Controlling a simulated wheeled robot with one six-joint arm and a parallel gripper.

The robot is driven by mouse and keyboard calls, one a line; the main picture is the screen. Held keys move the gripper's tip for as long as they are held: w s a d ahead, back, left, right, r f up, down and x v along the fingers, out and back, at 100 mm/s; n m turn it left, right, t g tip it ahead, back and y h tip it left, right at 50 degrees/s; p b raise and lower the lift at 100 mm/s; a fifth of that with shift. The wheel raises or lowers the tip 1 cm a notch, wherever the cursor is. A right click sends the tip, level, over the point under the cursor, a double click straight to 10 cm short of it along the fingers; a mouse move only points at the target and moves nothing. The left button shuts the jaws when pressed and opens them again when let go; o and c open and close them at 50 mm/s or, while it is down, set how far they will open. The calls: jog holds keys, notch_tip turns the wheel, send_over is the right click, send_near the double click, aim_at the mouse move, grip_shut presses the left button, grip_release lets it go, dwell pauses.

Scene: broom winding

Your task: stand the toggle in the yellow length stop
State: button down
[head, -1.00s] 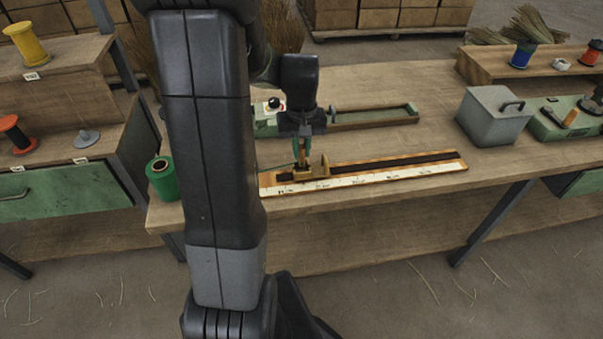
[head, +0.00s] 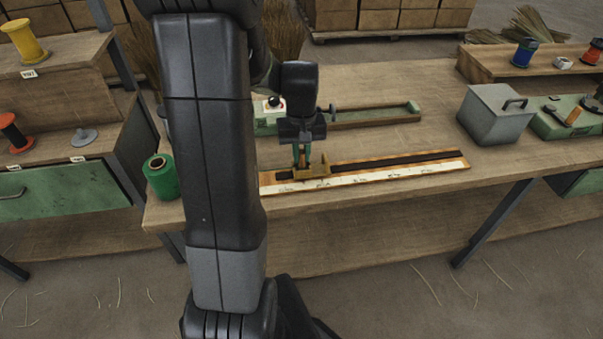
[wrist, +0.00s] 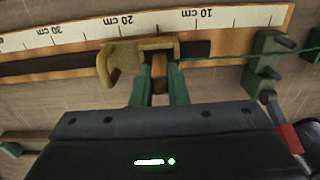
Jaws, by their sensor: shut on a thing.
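The brownish-yellow length stop (head: 318,170) sits on the dark slot of the ruler board near its left end. In the wrist view the stop (wrist: 118,62) lies just beyond my fingers, near the 20 cm mark. My gripper (head: 302,160) points down at the stop with its green fingers shut on the brown toggle. The toggle (wrist: 159,70) shows between the fingertips at the right-hand part of the stop, and the fingers partly hide it. I cannot tell whether it is seated in the stop. A thin green cord (wrist: 225,57) runs right from there.
The ruler board (head: 400,172) lies along the bench's front edge. A green spool (head: 161,178) stands left of it. A long green-ended tray (head: 375,117) lies behind, and a grey lidded box (head: 494,115) stands right. A green clamp (wrist: 270,60) stands at the cord's end.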

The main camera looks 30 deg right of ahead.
jog(key=shift+f, duration=0.35)
jog(key=c, duration=1.3)
grip_release()
jog(key=shift+c, duration=0.2)
notch_tip(320, 180, up, 14)
jog(key=shift+f, duration=0.15)
notch_tip(320, 180, down, 14)
jog(key=shift+r, duration=0.5)
jog(key=shift+f, duration=0.15)
